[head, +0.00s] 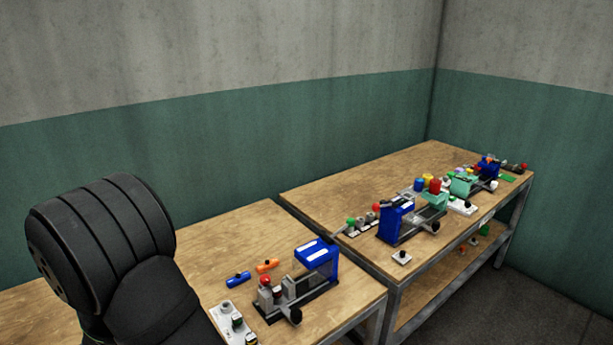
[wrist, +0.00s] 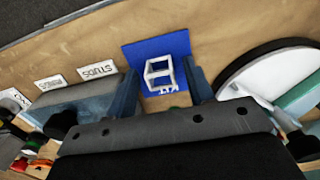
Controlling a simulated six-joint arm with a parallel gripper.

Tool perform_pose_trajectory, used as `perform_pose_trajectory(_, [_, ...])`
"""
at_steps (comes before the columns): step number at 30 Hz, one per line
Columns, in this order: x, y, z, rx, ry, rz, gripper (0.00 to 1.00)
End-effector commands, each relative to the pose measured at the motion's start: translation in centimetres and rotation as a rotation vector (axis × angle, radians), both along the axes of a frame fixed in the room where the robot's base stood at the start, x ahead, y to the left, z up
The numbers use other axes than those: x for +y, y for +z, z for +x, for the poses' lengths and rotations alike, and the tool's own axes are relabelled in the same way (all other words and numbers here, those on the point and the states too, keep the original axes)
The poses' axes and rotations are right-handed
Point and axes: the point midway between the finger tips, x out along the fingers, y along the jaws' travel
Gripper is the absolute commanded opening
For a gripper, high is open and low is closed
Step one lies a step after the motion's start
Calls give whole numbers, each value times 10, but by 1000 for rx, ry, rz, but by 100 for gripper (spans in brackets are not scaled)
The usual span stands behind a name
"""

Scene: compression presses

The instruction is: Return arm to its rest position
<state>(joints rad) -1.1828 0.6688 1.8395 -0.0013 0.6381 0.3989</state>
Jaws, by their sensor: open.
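My arm (head: 105,255) shows as black rounded links at the left of the head view. My gripper is outside the head view. In the wrist view my gripper (wrist: 163,86) is open, with its two blue-grey fingers apart and nothing held between them. Beyond the fingers lies a blue square (wrist: 157,53) with a white cube-like outline on it, on a wooden surface. I cannot tell how far the fingertips are from that surface.
A blue press (head: 317,258) stands on the near wooden table (head: 220,240), with blue and orange cylinders beside it. More presses stand on the far table (head: 345,175). The wrist view shows white labels (wrist: 98,70) at the left and a round white disc (wrist: 270,75) at the right.

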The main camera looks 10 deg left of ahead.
Motion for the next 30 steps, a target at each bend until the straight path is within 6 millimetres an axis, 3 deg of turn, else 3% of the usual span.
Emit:
perform_pose_trajectory(1, [3, 13, 1, -5, 0, 11, 48])
perform_pose_trajectory(18, [2, 117, 1, -4, 0, 11, 48])
perform_pose_trajectory(19, [2, 117, 1, -3, 0, 7, 48])
perform_pose_trajectory(21, [1, 96, 0, 0, 0, 0, 48])
perform_pose_trajectory(30, [1, 41, 0, 0, 0, 1, 48])
